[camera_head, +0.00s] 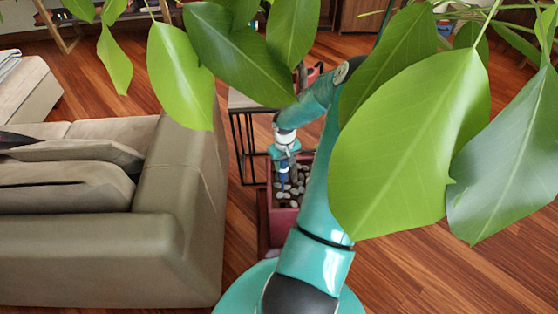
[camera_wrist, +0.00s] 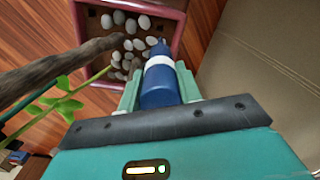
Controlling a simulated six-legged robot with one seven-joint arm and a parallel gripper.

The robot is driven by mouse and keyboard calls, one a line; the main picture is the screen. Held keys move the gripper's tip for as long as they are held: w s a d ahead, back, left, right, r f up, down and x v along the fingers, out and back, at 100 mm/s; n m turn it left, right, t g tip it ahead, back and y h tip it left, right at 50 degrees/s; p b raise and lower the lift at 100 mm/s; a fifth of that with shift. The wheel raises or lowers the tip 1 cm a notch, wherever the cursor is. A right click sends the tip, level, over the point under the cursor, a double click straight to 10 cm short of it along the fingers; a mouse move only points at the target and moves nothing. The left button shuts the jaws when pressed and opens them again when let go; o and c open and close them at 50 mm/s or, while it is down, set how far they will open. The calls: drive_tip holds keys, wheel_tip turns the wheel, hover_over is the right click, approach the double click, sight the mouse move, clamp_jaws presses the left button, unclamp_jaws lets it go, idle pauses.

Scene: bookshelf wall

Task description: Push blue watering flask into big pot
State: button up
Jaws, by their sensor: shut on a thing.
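The blue watering flask (camera_wrist: 160,84) has a white band and a narrow blue tip. My gripper (camera_wrist: 160,92) is shut on it, one finger on each side, in the wrist view. The flask's tip points toward the big pot (camera_wrist: 180,30), a reddish-pink square pot with grey and white pebbles on dark soil. In the head view the flask (camera_head: 284,172) shows small below my gripper (camera_head: 284,160), over the pebbles of the pot (camera_head: 284,219). I cannot tell whether the tip touches the soil. My arm hides part of the pot.
A plant stem (camera_wrist: 60,72) with small green leaves crosses the wrist view left of the flask. Large leaves (camera_head: 410,140) hang close before the head camera. A grey-beige sofa (camera_head: 180,200) stands left of the pot, and a small dark-legged table (camera_head: 240,130) behind it. Wooden floor lies open at right.

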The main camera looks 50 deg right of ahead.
sight(284, 174)
drive_tip(key=shift+w+f, duration=0.15)
drive_tip(key=shift+f, duration=0.1)
drive_tip(key=shift+s+f, duration=0.25)
drive_tip(key=shift+f, duration=0.2)
wheel_tip(284, 174, down, 2)
drive_tip(key=shift+f, duration=1.4)
